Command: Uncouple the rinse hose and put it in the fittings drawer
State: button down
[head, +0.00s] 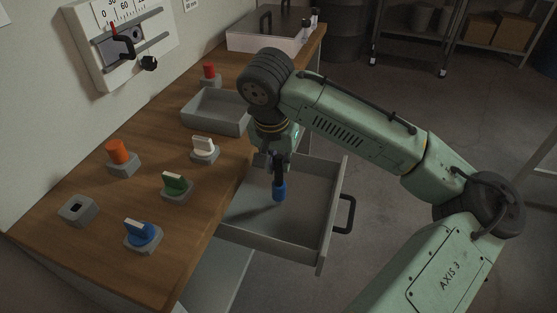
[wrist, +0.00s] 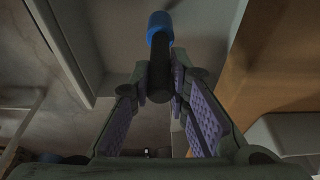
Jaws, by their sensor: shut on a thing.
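The rinse hose piece, a short black cylinder with a blue end (head: 279,191), hangs upright from my gripper (head: 279,160), blue end down. It also shows in the wrist view (wrist: 159,30), its black part between the two purple-padded fingers of my gripper (wrist: 163,88). My gripper is shut on the black part. The fittings drawer (head: 312,182) is a grey open tray pulled out from the bench, with a black handle on its front. The hose is over or inside the drawer; I cannot tell whether its blue end touches the floor. The drawer looks otherwise empty.
The wooden bench (head: 75,225) carries a grey bin (head: 215,112), an empty square socket (head: 77,209), and blue (head: 143,234), green (head: 174,183), white (head: 204,147), orange (head: 118,152) and red (head: 209,72) fittings. A gauge panel (head: 125,42) is on the wall.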

jog(key=shift+f, duration=0.35)
jog(key=c, duration=1.4)
grip_release()
jog(key=shift+c, duration=0.2)
jog(key=shift+r, duration=0.1)
jog(key=w+p+v, duration=0.1)
jog(key=p+v, duration=0.5)
jog(key=v, duration=1.1)
jog(key=shift+r, duration=0.5)
jog(key=shift+s+d+f, duration=0.1)
